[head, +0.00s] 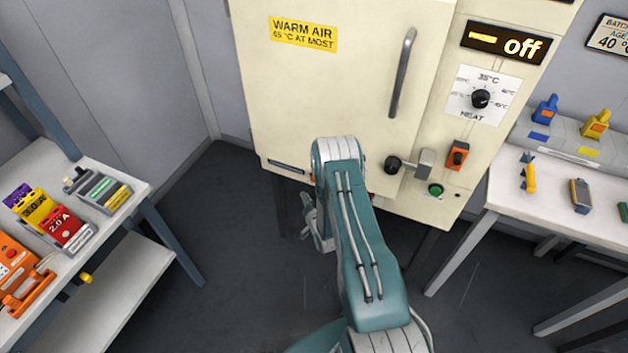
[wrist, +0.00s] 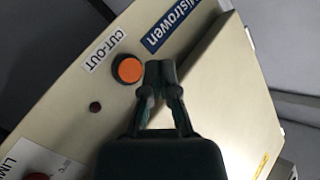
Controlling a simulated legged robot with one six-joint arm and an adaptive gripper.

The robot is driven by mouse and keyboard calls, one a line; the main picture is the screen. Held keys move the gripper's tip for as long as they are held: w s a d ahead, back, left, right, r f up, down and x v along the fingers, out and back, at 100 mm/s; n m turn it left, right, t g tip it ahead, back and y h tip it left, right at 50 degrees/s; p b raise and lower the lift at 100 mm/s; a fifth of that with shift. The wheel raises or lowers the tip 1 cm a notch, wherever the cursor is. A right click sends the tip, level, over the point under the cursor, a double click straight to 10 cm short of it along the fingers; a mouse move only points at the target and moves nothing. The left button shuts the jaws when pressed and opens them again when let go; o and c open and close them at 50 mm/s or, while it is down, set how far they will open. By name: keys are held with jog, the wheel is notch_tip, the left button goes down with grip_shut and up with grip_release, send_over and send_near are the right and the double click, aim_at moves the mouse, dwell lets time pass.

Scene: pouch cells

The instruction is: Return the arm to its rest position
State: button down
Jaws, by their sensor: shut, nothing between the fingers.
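My arm (head: 352,220) reaches forward from the bottom of the head view, in front of the cream oven cabinet (head: 330,90). My gripper (head: 312,222) shows only in part there, beside and below the arm's far end. In the wrist view my gripper (wrist: 160,72) is shut and empty, its fingertips together. The fingertips appear just right of an orange button (wrist: 128,69) by a CUT-OUT label (wrist: 104,50) on a cream panel. I cannot tell whether they touch the panel.
The oven door (head: 345,60) looks closed, and its display (head: 505,41) reads off. A left bench (head: 125,172) holds battery packs and an orange device. A right bench (head: 490,195) holds blue and yellow tools.

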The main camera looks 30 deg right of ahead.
dwell(0.5)
